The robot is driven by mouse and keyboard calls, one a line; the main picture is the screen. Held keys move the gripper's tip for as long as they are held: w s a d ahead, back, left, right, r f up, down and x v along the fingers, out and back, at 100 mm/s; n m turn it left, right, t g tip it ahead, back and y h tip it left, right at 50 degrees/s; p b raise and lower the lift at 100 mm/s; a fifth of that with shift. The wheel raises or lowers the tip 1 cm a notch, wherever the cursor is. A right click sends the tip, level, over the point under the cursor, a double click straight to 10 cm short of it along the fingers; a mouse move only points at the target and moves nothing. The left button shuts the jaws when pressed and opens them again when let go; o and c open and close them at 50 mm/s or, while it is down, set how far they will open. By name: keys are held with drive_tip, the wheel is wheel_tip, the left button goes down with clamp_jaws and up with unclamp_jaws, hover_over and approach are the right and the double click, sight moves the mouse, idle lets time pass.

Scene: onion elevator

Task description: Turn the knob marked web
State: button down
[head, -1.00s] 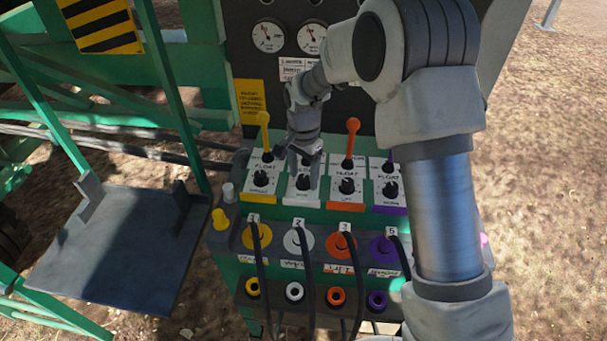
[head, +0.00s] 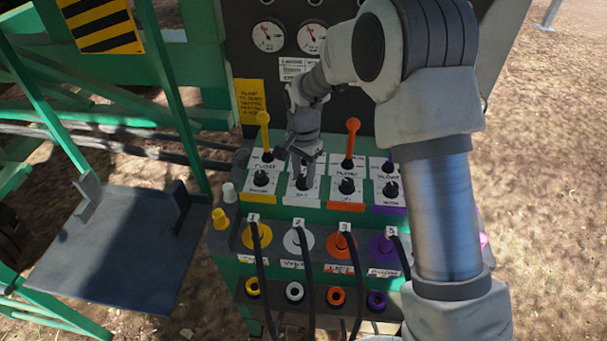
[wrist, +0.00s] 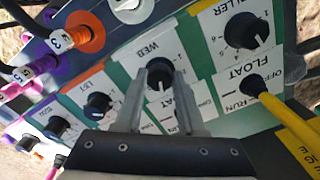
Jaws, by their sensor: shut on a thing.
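The web knob (wrist: 159,75) is a small black knob with a white pointer line on a white plate marked WEB in the wrist view. My gripper (wrist: 160,92) is shut on this knob, with one finger on each side of it. In the head view my gripper (head: 303,178) points down at the white-edged plate, second from the left in the row. It hides most of the knob there.
Other black knobs stand close by: one on the yellow-edged plate (head: 261,179), one on the orange-edged plate (head: 347,186). Yellow (head: 264,130) and orange (head: 352,138) levers rise behind. Hoses hang in front. A dark tray (head: 115,245) is at left.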

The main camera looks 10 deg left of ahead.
drive_tip(key=shift+n, duration=0.3)
drive_tip(key=n, duration=0.3)
drive_tip(key=shift+b, duration=0.35)
drive_tip(key=n, duration=0.8)
drive_tip(key=shift+n, duration=1.9)
drive_tip(key=c, duration=0.5)
unclamp_jaws()
